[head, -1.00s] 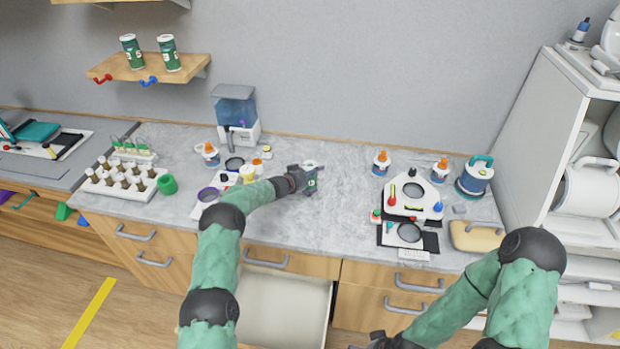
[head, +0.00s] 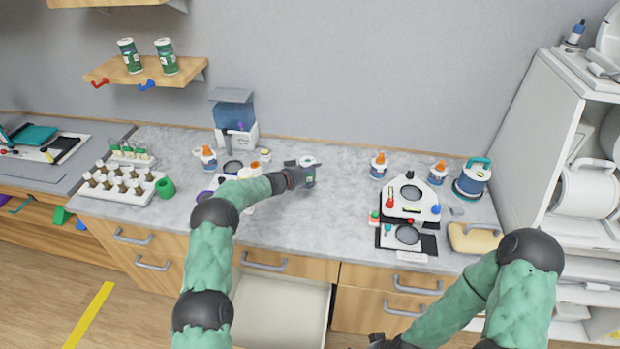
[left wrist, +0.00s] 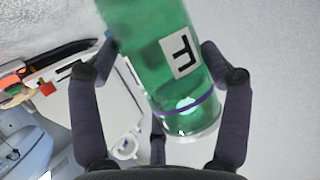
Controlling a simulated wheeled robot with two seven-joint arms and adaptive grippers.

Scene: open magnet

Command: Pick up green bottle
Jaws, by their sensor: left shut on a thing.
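The green bottle (left wrist: 172,62) fills the middle of the left wrist view, tilted there, with a white label bearing a black "F" and a purple band near one end. My left gripper (head: 303,175) is shut on it, with dark fingers on both sides of it in the wrist view. In the head view the bottle (head: 309,175) shows at the fingertips, its pale top upward, over the middle of the counter. Whether its base touches the counter cannot be told. My right gripper (head: 382,341) is partly cut off at the bottom edge; its fingers are not clear.
The grey counter (head: 330,215) is clear right of the bottle. A white device (head: 412,195) and glue bottles stand further right. A tube rack (head: 125,185) and green cup (head: 165,188) are at left. An open drawer (head: 280,305) juts out below. Two green cans (head: 165,57) stand on the shelf.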

